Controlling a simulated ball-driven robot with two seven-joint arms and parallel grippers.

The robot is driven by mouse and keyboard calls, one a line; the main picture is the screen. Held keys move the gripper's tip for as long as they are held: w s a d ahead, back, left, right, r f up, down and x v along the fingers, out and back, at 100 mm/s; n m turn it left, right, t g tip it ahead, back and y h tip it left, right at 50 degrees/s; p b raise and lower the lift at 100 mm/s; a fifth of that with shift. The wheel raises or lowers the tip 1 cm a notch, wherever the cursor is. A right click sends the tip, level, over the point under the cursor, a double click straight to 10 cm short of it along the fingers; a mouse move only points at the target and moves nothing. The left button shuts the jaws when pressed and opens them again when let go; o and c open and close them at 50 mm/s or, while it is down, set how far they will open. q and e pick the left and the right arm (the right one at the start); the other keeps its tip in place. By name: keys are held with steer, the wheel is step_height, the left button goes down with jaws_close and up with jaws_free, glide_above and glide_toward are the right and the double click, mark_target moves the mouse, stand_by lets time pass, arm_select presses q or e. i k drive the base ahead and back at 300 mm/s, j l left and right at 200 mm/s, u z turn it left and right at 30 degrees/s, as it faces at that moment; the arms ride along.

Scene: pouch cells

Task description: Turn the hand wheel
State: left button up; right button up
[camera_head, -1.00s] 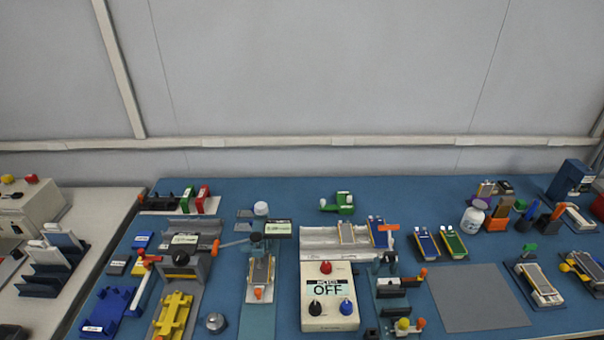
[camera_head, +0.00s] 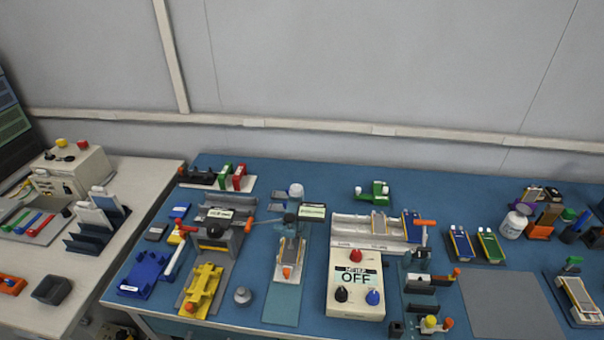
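No part is clearly recognisable as a hand wheel at this size. A grey press-like device (camera_head: 232,238) left of centre has a dark round knob (camera_head: 214,230) on its front and an orange-tipped handle (camera_head: 249,224) near its right side. A slim stand (camera_head: 289,220) right of it carries a dark head and a lever, with a cell-like plate below. A grey round knob-like piece (camera_head: 242,295) lies in front of the press. Neither of my grippers shows in the view.
A cream meter box (camera_head: 356,283) reading OFF stands at centre front. A yellow fixture (camera_head: 202,291) and blue tray (camera_head: 147,273) lie at left. A bare grey mat (camera_head: 511,305) is at front right. A separate pale table (camera_head: 60,255) with a control box stands far left.

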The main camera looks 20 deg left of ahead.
mark_target(214, 230)
steer(key=u, duration=1.4)
